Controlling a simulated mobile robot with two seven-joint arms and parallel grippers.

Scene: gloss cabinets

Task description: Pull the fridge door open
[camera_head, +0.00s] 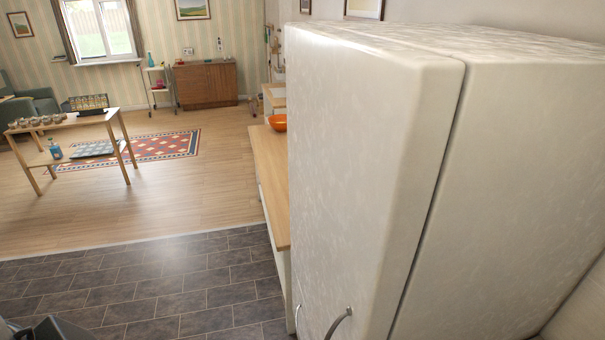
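The fridge (530,170) is a tall off-white block with a mottled gloss, filling the right of the head view. Its door (355,170) is the slab on the left side, split from the body by a thin dark seam; it looks shut. A curved metal handle (340,322) shows on the door's front face at the bottom edge of the picture, with its lower part cut off. A second thin metal piece shows just left of it. I see no fingertips of my left or right gripper, and nothing visible touches the handle.
A wooden counter (268,185) with an orange bowl (278,122) stands beyond the fridge. Dark floor tiles (180,290) lie clear in front of the door. A low wooden table (75,125) and a patterned rug (165,145) are farther off. A dark part shows at the bottom left.

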